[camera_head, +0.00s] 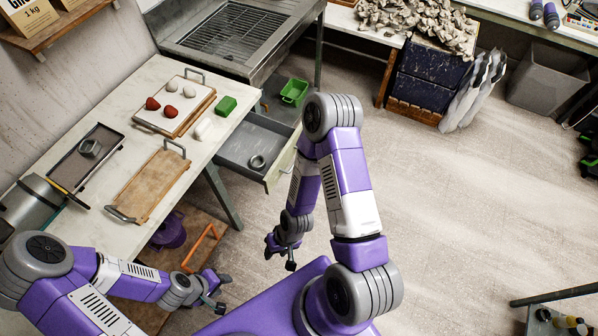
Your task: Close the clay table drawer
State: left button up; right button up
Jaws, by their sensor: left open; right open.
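The clay table (208,152) runs along the left side with a white top. Its drawer (236,143) is pulled out at the table's right end and shows a grey inside. A grey ring-shaped thing (257,162) lies in the drawer. My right gripper (281,255) hangs in front of the drawer, apart from it, with its fingers open and empty. My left gripper (214,290) is lower left of it, near the table's near side, open and empty, away from the drawer.
An orange handle (200,246) is below the table edge. Open floor (440,200) lies to the right.

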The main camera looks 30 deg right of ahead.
aim_at(256, 133)
jog(key=z, duration=0.95)
jog(key=i, duration=0.5)
jog(key=z, duration=0.85)
jog(key=k, duration=0.7)
jog(key=u, duration=0.95)
jog(key=i, duration=0.5)
